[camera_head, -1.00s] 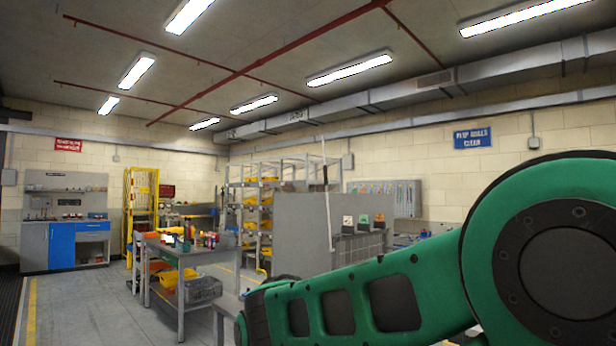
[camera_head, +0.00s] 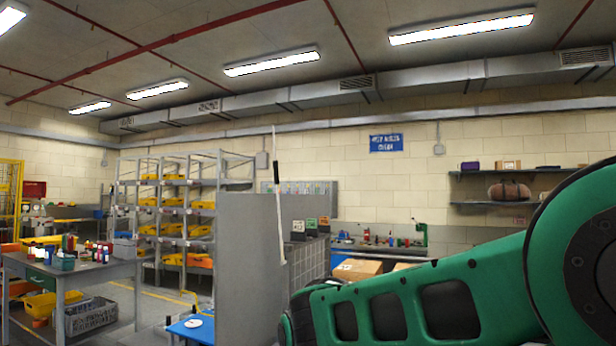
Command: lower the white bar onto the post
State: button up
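A thin white bar (camera_head: 280,226) stands nearly upright, tilted slightly, in front of the right part of a grey panel (camera_head: 243,255). It has a short dark section partway up, and its tip reaches above the panel. I cannot make out what its lower end joins, and I cannot pick out a post for certain. My green arm fills the lower right, but my gripper is out of view.
A blue-topped table (camera_head: 190,331) is at the bottom, left of the panel. A grey workbench (camera_head: 95,270) with bottles stands at the left, and shelving (camera_head: 218,190) with yellow bins is behind. Cardboard boxes (camera_head: 357,269) sit right of the panel. Some floor shows between workbench and panel.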

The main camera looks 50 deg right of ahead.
aim_at(275, 163)
jog(key=z, duration=0.7)
jog(key=i, duration=1.1)
jog(key=z, duration=0.6)
